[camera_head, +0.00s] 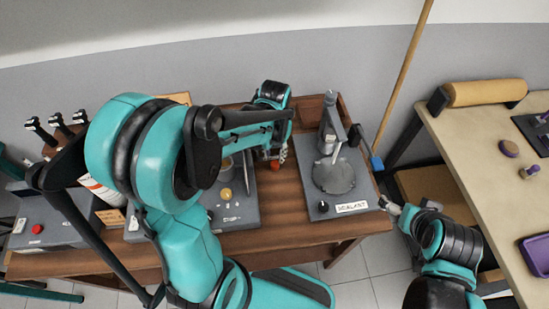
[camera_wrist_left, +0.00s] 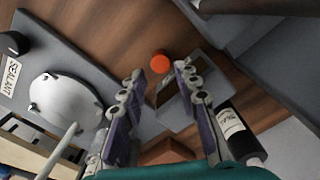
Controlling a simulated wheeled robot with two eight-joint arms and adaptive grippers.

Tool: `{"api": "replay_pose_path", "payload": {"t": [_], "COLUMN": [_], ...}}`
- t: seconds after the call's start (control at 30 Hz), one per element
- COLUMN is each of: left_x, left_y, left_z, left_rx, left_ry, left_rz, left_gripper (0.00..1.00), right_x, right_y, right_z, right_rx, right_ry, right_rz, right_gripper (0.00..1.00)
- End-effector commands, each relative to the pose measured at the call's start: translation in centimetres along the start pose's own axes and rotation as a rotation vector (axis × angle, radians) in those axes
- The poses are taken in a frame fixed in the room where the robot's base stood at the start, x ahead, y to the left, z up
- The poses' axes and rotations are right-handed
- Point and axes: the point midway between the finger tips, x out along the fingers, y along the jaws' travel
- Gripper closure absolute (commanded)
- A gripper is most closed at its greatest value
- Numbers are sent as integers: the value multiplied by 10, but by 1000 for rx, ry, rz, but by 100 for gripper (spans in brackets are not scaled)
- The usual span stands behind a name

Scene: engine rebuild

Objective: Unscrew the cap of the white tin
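An orange round cap (camera_wrist_left: 160,63) shows in the left wrist view, beyond my fingertips. It lies at the corner of a pale grey box-like body (camera_wrist_left: 202,62) with a dark panel, which may be the white tin; I cannot tell if they are joined. My left gripper (camera_wrist_left: 158,78) is open, its fingers apart on either side with nothing gripped. In the head view the left gripper (camera_head: 277,150) is over the back of the wooden bench, next to a small orange-red spot (camera_head: 274,163), and the arm hides much. My right gripper (camera_head: 388,205) is near the bench's right end; its fingers are unclear.
A grey sealant station (camera_head: 350,190) with a round plate stands right of the left gripper. A dark bottle with a white label (camera_wrist_left: 238,135) is near the right finger. A white-and-red container (camera_head: 98,188) is at left. A pale table (camera_head: 470,130) stands at right.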

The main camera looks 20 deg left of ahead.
Motion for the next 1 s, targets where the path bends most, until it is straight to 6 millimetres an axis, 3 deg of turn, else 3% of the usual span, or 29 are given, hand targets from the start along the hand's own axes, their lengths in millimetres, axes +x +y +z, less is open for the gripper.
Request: {"api": "replay_pose_path", "payload": {"t": [0.03,0.2,0.47,0.8,1.0], "left_x": [-15,-45,-67,-113,-124], "left_y": [0,0,2,16,22], "left_z": [0,0,5,51,76], "left_rx": [0,0,-2,-20,-33], "left_ry": [0,0,25,320,498], "left_rz": [0,0,-2,-18,-17], "left_gripper": [68,68,68,68,68], "right_x": [-5,-12,-14,-14,-14], "right_y": [0,0,0,0,0], "right_z": [-4,-8,-10,-10,-10], "right_rx": [0,0,0,0,0], "right_ry": [0,0,0,0,0], "right_rz": [0,0,0,0,0], "right_gripper": [11,11,11,11,11]}}
